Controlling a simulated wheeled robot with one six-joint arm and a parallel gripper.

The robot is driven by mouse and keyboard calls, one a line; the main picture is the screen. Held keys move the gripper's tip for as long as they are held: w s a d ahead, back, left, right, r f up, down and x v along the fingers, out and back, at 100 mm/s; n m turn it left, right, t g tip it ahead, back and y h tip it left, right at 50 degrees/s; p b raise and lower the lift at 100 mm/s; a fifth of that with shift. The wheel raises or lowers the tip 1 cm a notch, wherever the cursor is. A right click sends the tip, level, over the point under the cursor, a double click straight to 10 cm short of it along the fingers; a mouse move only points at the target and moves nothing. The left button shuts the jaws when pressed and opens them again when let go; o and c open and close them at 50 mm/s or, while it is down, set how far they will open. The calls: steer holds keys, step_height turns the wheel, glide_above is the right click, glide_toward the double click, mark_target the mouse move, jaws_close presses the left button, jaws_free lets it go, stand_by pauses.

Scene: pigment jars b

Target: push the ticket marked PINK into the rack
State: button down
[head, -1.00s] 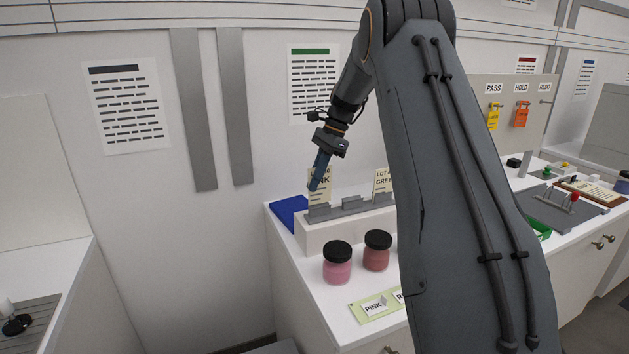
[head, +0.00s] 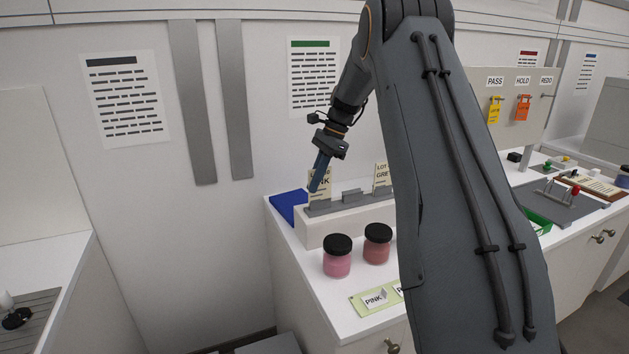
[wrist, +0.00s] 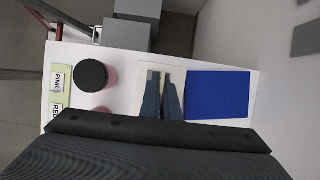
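The cream PINK ticket (head: 325,188) stands upright at the left holder of the rack (head: 345,228) in the head view; only the end of its word shows beside my finger. My gripper (head: 315,189) comes down over it, one finger across its front face. In the wrist view my gripper's fingers (wrist: 162,84) are close together over the rack, with a thin pale gap between them. They look shut on the ticket, whose lower edge is at the holder. It stands taller above its holder than the GREY ticket (head: 382,176) at the right holder.
A pink jar (head: 337,262) and a reddish jar (head: 377,248) stand in front of the rack. A green label strip (head: 359,302) lies at the counter's front. A blue pad (head: 287,205) is at the left behind the rack. The middle holder (head: 352,195) looks empty.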

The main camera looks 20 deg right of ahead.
steer(key=shift+f, duration=0.7)
steer(key=c, duration=1.9)
jaws_free()
steer(key=shift+c, duration=0.2)
steer(key=shift+r, duration=0.1)
steer(key=shift+r+p, duration=1.65)
steer(key=shift+r, duration=1.35)
steer(key=shift+a+f, duration=0.1)
steer(key=shift+f, duration=0.05)
